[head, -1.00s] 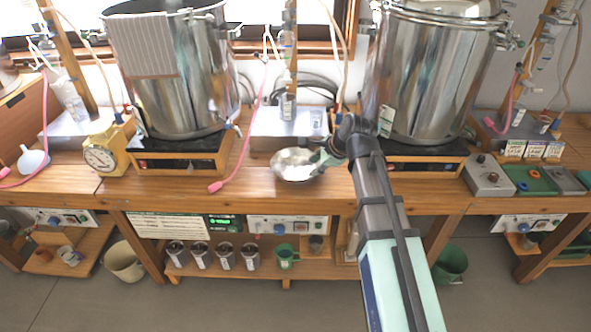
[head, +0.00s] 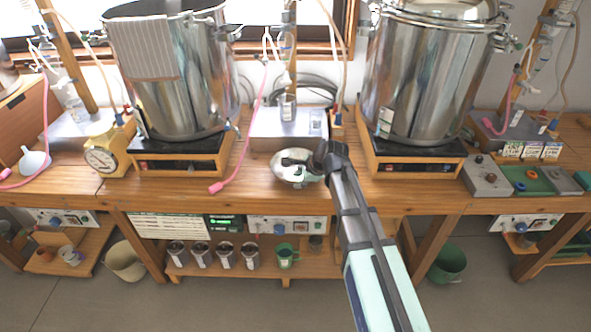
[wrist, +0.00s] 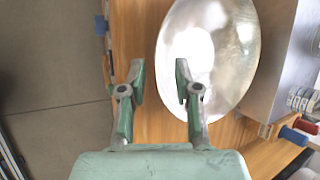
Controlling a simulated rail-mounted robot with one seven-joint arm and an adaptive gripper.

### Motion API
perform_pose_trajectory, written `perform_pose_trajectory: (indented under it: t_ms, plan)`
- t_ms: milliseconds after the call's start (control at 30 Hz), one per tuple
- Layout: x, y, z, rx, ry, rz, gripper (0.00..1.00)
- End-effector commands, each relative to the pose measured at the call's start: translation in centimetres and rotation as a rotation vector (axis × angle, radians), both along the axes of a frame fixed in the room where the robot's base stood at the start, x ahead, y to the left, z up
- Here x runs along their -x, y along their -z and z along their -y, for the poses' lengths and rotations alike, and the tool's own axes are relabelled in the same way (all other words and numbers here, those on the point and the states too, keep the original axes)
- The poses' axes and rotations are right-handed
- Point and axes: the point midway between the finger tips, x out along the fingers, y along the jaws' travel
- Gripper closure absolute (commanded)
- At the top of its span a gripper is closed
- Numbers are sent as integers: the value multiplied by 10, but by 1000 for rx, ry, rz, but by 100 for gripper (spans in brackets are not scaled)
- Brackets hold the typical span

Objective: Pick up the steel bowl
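The steel bowl (head: 290,168) sits on the wooden bench between the two big steel pots, in the head view. It is shiny and round, and my gripper hides part of its right side there. In the wrist view the bowl (wrist: 232,50) fills the upper right. My gripper (wrist: 159,80) is open, with its two green-grey fingers spread apart and nothing held between them. The right finger overlaps the bowl's near-left rim in the picture; the left finger is over bare wood. I cannot tell whether a finger touches the bowl.
A metal box (head: 290,128) stands just behind the bowl. Large pots on burners stand at left (head: 180,80) and right (head: 425,75). A pink hose (head: 240,150) hangs left of the bowl. The bench's front edge is close.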

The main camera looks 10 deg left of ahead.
Motion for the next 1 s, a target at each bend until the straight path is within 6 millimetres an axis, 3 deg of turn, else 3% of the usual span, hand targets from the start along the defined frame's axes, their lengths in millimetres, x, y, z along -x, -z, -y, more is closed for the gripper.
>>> perform_pose_trajectory:
  t_ms: [167, 400, 500, 1000]
  plan:
    - [-7, 15, -9, 0, 0, -1, 68]
    - [-7, 17, -9, 0, 0, 1, 68]
    - [-7, 17, -9, 0, 0, 0, 100]
    - [-7, 15, -9, 0, 0, 1, 100]
